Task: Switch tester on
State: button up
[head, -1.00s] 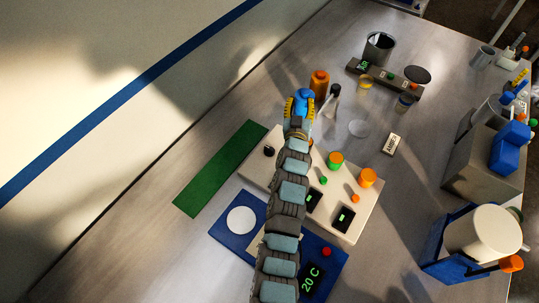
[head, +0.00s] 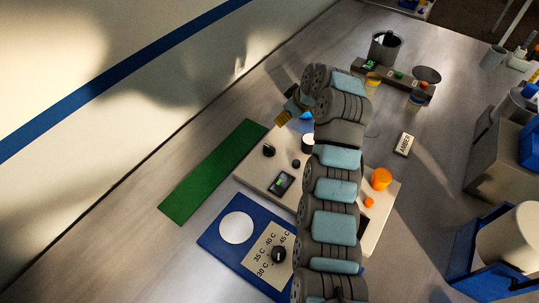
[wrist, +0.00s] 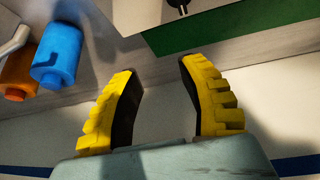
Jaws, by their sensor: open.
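A beige panel (head: 255,173) lies on the bench and probably is the tester; no label confirms this. It carries a black knob (head: 269,150), a small black knob (head: 296,163), a display with faint green marks (head: 281,183), a large orange knob (head: 381,179) and a small orange one (head: 369,202). My arm hides its middle. My gripper (head: 284,117) hangs beyond the panel's far left corner, apart from it. In the wrist view my gripper (wrist: 158,72) is open and empty, over bare bench. The panel's edge (wrist: 200,12) with a black knob shows at the top.
A blue bottle (wrist: 58,55) and an orange bottle (wrist: 18,72) stand left in the wrist view. A green strip (head: 213,172) lies beside the panel. A blue unit (head: 215,240) with a white disc and temperature dial is nearer. An AMBER label (head: 404,144) lies right.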

jog(key=s+n+g+b, duration=0.1)
jog(key=s+g, duration=0.1)
jog(key=s, duration=0.2)
jog(key=b, duration=0.1)
send_near(270, 147)
jog(key=x, duration=0.7)
jog(key=shift+a+f, duration=0.15)
jog(key=shift+f, duration=0.25)
jog(key=shift+b+x, duration=0.3)
jog(key=shift+x, duration=1.15)
jog(key=shift+c, duration=0.2)
grip_shut()
